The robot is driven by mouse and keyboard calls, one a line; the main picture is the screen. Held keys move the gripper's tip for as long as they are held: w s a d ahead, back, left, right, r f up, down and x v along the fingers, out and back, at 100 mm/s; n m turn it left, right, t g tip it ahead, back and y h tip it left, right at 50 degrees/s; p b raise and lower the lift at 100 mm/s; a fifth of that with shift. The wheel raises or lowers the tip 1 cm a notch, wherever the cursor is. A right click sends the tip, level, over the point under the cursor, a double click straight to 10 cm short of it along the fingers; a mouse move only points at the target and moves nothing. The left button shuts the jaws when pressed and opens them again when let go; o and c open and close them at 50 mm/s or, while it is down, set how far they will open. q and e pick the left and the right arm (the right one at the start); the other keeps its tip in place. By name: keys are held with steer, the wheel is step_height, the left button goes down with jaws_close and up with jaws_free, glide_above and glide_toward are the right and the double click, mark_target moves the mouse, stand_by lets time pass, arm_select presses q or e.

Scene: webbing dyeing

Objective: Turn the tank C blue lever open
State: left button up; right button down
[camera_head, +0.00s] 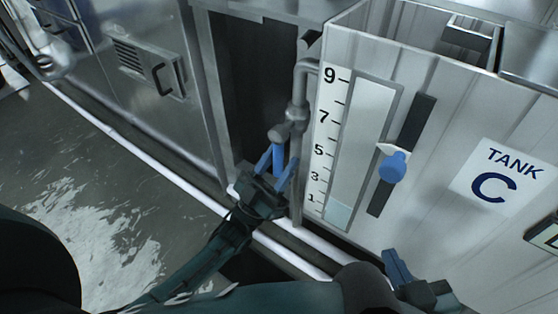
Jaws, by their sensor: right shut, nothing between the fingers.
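The tank C blue lever (278,157) hangs down from a grey valve (283,131) on the pipe at the left corner of the tank (440,90). My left gripper (277,166) is at the lever, its two blue fingers apart, one on each side of it. A gap shows beside the lever, and I cannot tell whether either finger touches it. My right gripper (394,262) is shut and empty, low in front of the tank and away from the lever.
The tank's front has a level gauge (366,120) with liquid near 1, a blue knob (393,167) on a dark vertical slot, and a "TANK C" label (497,178). A metal cabinet (140,75) stands left. The wet floor (95,195) is open.

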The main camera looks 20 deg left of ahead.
arm_select(q)
steer(key=b+v, duration=0.1)
steer(key=v, duration=1.2)
arm_select(e)
steer(key=shift+w+a+t, duration=0.2)
steer(key=shift+t, duration=0.4)
arm_select(q)
steer(key=shift+f, duration=0.1)
arm_select(e)
steer(key=shift+r, duration=0.1)
